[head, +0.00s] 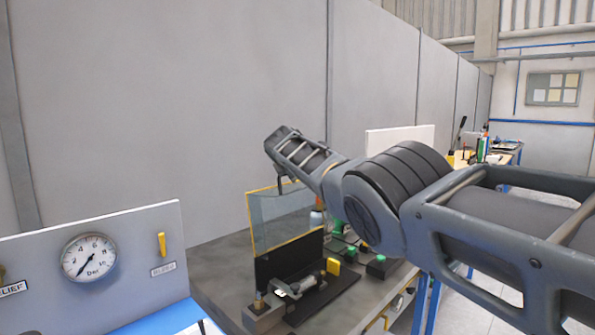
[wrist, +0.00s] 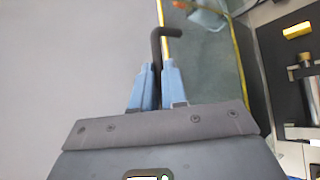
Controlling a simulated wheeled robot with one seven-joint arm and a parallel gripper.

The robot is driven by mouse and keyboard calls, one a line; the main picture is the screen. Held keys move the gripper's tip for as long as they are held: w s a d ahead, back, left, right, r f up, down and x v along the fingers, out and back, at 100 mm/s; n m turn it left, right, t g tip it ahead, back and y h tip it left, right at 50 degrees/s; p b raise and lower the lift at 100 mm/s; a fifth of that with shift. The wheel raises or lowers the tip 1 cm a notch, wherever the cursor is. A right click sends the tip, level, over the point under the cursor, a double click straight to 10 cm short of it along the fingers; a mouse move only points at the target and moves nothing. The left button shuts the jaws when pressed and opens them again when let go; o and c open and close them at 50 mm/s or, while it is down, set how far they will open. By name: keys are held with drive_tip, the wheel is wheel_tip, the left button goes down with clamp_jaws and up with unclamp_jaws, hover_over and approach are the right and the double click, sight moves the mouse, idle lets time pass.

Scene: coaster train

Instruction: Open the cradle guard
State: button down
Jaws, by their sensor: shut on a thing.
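The cradle guard (head: 272,222) is a clear panel with a yellow frame. In the head view it stands raised, roughly upright, above the black cradle fixture (head: 325,299). In the wrist view the guard (wrist: 207,58) lies just right of my fingers, with its yellow edge running down the picture. My gripper (head: 281,186) is at the guard's upper edge in the head view. In the wrist view the blue fingers of my gripper (wrist: 156,85) are shut on a black hooked handle (wrist: 156,48). How the handle joins the guard is partly hidden.
A panel with a pressure gauge (head: 89,257) and a yellow lever (head: 162,245) stands at the left. A grey wall (head: 200,100) rises behind the bench (head: 215,262). Yellow (head: 333,266) and green (head: 376,265) blocks sit by the cradle. My arm hides part of the bench.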

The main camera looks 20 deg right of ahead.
drive_tip(key=shift+f, duration=0.15)
drive_tip(key=c, duration=1.2)
unclamp_jaws()
drive_tip(key=shift+o, duration=0.2)
drive_tip(key=shift+a+r, duration=0.15)
drive_tip(key=shift+r, duration=0.1)
drive_tip(key=shift+s+a+r, duration=0.15)
drive_tip(key=shift+s+a, duration=0.05)
drive_tip(key=shift+s, duration=0.1)
drive_tip(key=shift+p+v, duration=0.3)
drive_tip(key=shift+v, duration=0.5)
drive_tip(key=shift+b+v, duration=0.6)
drive_tip(key=shift+v, duration=1.95)
